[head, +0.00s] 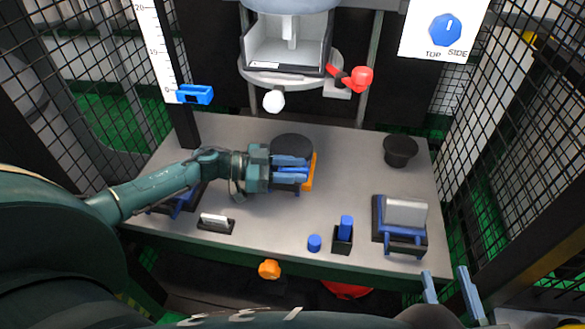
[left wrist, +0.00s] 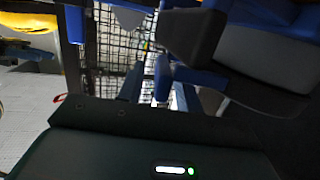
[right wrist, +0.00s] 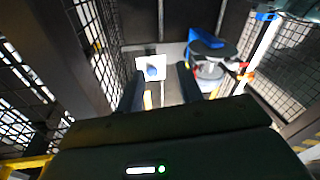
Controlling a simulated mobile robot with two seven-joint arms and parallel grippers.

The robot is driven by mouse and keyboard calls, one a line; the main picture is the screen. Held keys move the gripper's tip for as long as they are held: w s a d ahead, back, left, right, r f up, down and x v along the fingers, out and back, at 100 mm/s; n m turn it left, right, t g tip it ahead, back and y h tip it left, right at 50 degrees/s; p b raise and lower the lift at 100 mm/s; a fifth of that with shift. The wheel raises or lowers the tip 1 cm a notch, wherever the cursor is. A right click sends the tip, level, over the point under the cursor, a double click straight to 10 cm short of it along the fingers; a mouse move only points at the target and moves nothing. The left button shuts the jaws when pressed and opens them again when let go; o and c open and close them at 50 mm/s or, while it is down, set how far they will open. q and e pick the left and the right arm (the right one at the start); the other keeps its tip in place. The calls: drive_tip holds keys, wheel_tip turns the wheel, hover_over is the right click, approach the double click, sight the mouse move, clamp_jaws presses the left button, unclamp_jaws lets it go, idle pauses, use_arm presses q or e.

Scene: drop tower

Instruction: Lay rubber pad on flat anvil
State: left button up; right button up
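A dark round disc (head: 292,147) lies at the middle of the grey table, with an orange edge (head: 311,172) beside it. I cannot tell which of these is the rubber pad or the flat anvil. My left gripper (head: 290,175) reaches in from the left at the near side of the disc, amid blue parts. These parts hide its fingertips, so its grip is unclear. In the left wrist view a large dark grey and blue part (left wrist: 265,60) fills the upper right. My right gripper (head: 450,288) is open and empty beyond the table's near right corner; it also shows in the right wrist view (right wrist: 160,80).
A blue-framed stand with a grey block (head: 406,213) stands at right, a black cup (head: 400,150) behind it. A black holder with a blue piece (head: 344,237) and a blue cylinder (head: 314,243) stand in front. The drop head (head: 287,60) hangs above. Mesh guards flank the table.

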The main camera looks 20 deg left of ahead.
use_arm(q)
drive_tip(key=shift+f, duration=0.1)
